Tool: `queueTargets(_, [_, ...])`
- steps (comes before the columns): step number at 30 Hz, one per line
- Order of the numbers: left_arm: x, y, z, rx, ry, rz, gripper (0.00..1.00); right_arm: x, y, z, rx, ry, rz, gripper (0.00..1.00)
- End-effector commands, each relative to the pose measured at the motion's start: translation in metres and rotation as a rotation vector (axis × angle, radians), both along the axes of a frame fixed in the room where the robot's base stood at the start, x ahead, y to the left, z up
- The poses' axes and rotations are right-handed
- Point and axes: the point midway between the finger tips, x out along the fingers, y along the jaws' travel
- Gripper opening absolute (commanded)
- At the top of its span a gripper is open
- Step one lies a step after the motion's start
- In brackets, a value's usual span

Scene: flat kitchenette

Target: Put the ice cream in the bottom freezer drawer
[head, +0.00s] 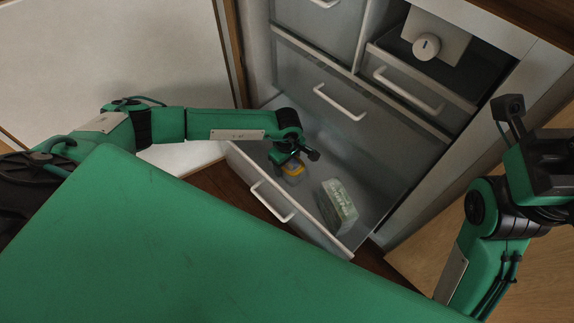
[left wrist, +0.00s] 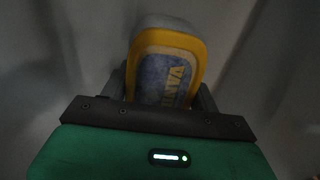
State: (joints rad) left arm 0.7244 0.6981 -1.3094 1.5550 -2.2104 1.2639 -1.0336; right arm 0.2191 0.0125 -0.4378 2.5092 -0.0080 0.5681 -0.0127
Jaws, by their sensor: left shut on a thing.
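The ice cream (head: 293,169) is a small tub with a yellow rim. In the left wrist view the tub (left wrist: 165,75) shows a yellow edge and a blue label, and it sits between the fingers. My left gripper (head: 290,162) is shut on it, inside the pulled-out bottom freezer drawer (head: 262,207). I cannot tell whether the tub touches the drawer floor. My right gripper (head: 512,115) is raised at the right, away from the drawer; its fingers are not clear enough to tell open from shut.
A pale green-white box (head: 338,205) lies in the drawer, right of the tub. Closed drawers with white handles (head: 340,102) are above. The open white door (head: 110,60) stands at left.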

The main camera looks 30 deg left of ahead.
Motion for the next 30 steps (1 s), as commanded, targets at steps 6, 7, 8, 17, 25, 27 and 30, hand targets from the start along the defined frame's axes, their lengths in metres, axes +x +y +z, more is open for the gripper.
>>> queueTargets(6, [0.000, 0.000, 0.000, 0.000, -0.001, 0.000, 0.32, 0.000, 0.001, 0.001, -0.001, -0.001, 0.002, 0.36])
queueTargets(7, [0.000, 0.000, 0.000, 0.000, -0.001, 0.000, 0.32, 0.000, 0.001, 0.001, -0.001, -0.001, 0.002, 0.36])
queueTargets(8, [0.000, 0.000, 0.000, 0.000, -0.001, 0.000, 0.32, 0.000, 0.001, 0.001, -0.001, -0.001, 0.002, 0.36])
queueTargets(17, [0.000, 0.000, -0.003, 0.000, 0.000, 0.000, 0.83, -0.001, 0.001, 0.002, -0.001, -0.006, 0.003, 0.36])
queueTargets(25, [0.000, 0.000, -0.002, 0.000, 0.000, 0.000, 0.83, -0.001, 0.001, 0.002, 0.000, -0.005, 0.003, 0.36])
queueTargets(27, [0.000, 0.000, 0.001, 0.000, -0.001, 0.000, 0.83, -0.001, 0.001, 0.005, 0.000, -0.007, 0.003, 0.36])
queueTargets(30, [0.000, 0.000, 0.010, 0.000, -0.001, 0.000, 0.83, -0.002, -0.001, 0.009, 0.006, -0.013, 0.000, 0.36])
